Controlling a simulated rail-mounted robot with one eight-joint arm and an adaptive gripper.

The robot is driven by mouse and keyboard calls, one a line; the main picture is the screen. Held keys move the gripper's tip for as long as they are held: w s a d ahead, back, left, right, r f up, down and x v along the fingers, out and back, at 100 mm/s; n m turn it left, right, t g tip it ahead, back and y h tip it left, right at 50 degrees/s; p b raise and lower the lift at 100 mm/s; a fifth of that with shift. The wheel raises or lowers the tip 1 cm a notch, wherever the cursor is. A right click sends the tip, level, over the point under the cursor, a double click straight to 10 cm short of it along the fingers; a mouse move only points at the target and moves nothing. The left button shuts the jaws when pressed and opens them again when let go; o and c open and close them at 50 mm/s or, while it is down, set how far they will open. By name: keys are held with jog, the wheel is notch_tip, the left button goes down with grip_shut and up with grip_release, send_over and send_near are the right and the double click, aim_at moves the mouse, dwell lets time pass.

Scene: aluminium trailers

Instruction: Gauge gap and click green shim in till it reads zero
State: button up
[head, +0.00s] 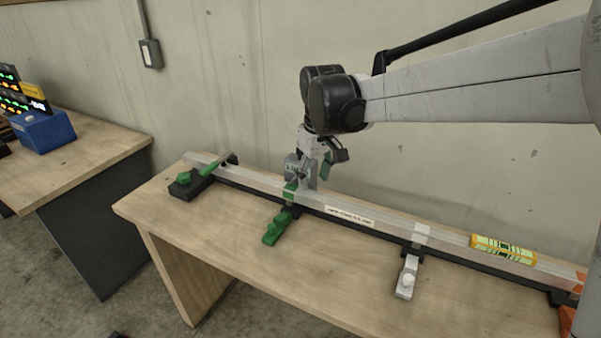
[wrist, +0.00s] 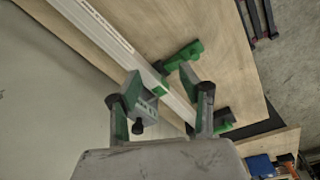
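A long aluminium rail (head: 345,213) lies along the workbench. A green stepped piece (head: 275,229) juts from the rail's front side, below a green band (head: 290,190) on the rail; the piece also shows in the wrist view (wrist: 185,54). A grey block with green marks (wrist: 143,92) stands at the rail's rear side, near my gripper's left finger. My gripper (head: 308,163) is low over the rail by the green band. In the wrist view its fingers (wrist: 160,108) stand apart, with bare rail visible between them. I cannot read a gap value.
A white clamp piece (head: 406,279) and a yellow level (head: 503,250) are farther right along the rail. A blue box (head: 43,132) and lit displays (head: 15,95) stand on another table.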

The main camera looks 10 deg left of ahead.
aim_at(271, 225)
jog(key=w+a+f+n+g, duration=0.1)
jog(key=a+f, duration=0.3)
jog(key=a, duration=0.2)
jog(key=w+a+f+n, duration=0.1)
jog(key=a+f+n, duration=0.1)
jog(key=a+f, duration=0.35)
jog(key=shift+h, duration=0.4)
jog(key=f, duration=0.8)
jog(key=a+f+p, duration=0.1)
jog(key=f, duration=0.3)
jog(key=shift+s, duration=0.15)
jog(key=shift+c, duration=0.5)
grip_shut()
